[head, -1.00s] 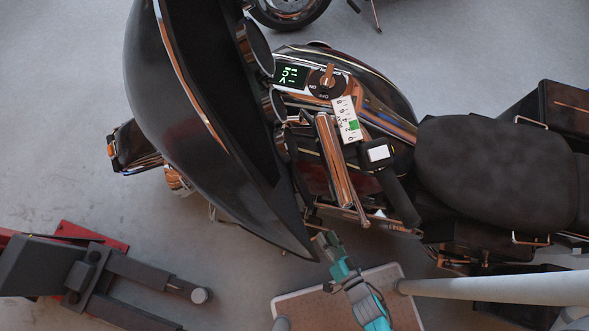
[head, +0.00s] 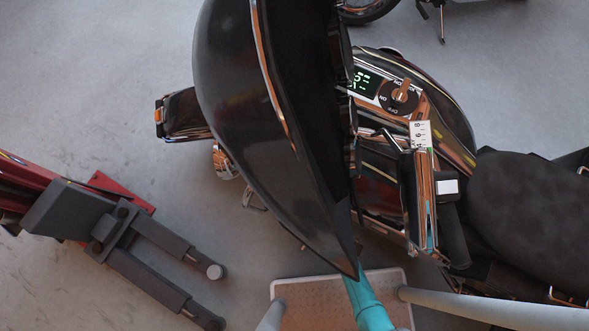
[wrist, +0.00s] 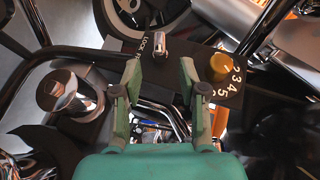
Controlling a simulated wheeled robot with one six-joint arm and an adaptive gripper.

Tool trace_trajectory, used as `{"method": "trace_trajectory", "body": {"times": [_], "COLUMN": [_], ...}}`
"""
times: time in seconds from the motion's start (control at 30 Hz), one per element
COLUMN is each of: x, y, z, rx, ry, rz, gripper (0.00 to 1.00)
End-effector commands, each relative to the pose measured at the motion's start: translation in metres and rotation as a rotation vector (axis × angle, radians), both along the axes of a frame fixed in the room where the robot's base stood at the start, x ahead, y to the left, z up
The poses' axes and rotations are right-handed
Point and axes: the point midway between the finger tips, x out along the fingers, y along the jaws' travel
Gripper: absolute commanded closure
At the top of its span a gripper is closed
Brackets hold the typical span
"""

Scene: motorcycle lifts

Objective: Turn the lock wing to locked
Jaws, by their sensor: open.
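In the wrist view the lock wing (wrist: 158,43) is a small silver lever on a dark panel (wrist: 185,62), beside white lettering that reads LOCK. My gripper (wrist: 158,68) is open, with its two green fingers spread on either side below the wing. The wing shows beyond the gap between the fingertips, and nothing is between them. I cannot tell how far the fingers are from the panel. In the head view only my teal arm (head: 367,305) shows, below the motorcycle's dark fairing (head: 265,120). The gripper and the lock wing cannot be made out there.
A yellow knob (wrist: 220,66) with numbers is right of the wing. A silver round cap (wrist: 62,92) is at left. In the head view, a copper rotary switch (head: 402,92) marked ON and OFF sits on the tank. A red and grey lift (head: 105,235) stands at left.

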Motion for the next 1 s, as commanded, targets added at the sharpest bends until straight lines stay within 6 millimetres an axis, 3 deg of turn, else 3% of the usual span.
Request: {"method": "trace_trajectory", "body": {"times": [0.4, 0.7, 1.0], "x": [0.053, 0.067, 0.068], "y": [0.025, 0.032, 0.032], "z": [-0.015, -0.019, -0.019], "rx": [0.000, -0.001, -0.001], "ry": [-0.001, 0.000, -0.001], "rz": [0.001, 0.000, -0.001], "gripper": [0.58, 0.58, 0.58]}}
